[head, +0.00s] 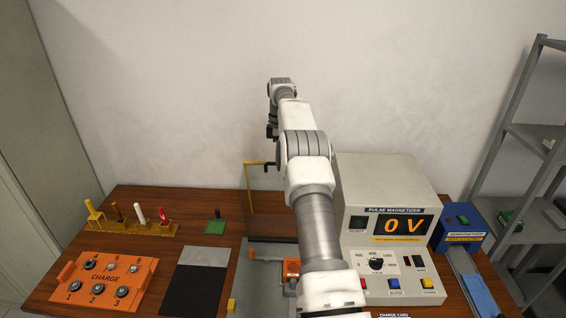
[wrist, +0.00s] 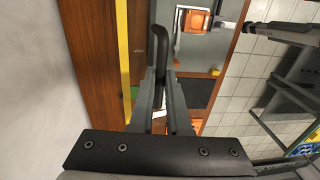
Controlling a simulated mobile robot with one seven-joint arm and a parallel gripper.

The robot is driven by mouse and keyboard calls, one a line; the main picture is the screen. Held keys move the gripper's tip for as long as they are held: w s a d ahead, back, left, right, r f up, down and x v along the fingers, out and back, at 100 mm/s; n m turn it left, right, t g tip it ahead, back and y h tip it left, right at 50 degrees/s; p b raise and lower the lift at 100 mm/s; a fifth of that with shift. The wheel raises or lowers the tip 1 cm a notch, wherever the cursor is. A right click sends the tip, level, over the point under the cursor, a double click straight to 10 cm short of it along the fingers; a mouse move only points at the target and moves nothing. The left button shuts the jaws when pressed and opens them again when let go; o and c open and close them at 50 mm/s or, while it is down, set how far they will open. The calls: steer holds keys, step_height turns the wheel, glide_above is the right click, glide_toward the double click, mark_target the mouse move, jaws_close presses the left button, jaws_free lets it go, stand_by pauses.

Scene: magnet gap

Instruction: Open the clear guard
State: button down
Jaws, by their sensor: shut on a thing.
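The clear guard shows as a thin yellow edge (head: 247,186) standing upright at the back of the table, left of my arm in the head view. Its clear panel is hard to make out. In the wrist view the yellow edge (wrist: 123,50) runs along the left. The guard's black handle (wrist: 161,42) lies between my fingers; its end also shows beside my arm in the head view (head: 263,163). My gripper (wrist: 160,80) is shut on this handle. My arm hides the gripper in the head view.
The pulse magnetizer (head: 350,195), reading 0 V, stands close right of my arm. A grey fixture with an orange part (head: 291,268) is partly behind my arm. An orange charge tray (head: 72,282) and yellow rack (head: 150,228) stand left. Wall is behind; shelves (head: 500,160) stand right.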

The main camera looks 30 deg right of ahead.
steer(key=shift+w+d+f, duration=0.2)
steer(key=shift+f, duration=0.2)
stand_by(0.3)
steer(key=c, duration=0.9)
jaws_free()
steer(key=shift+w+d, duration=0.1)
steer(key=shift+w, duration=0.05)
steer(key=shift+r, duration=0.2)
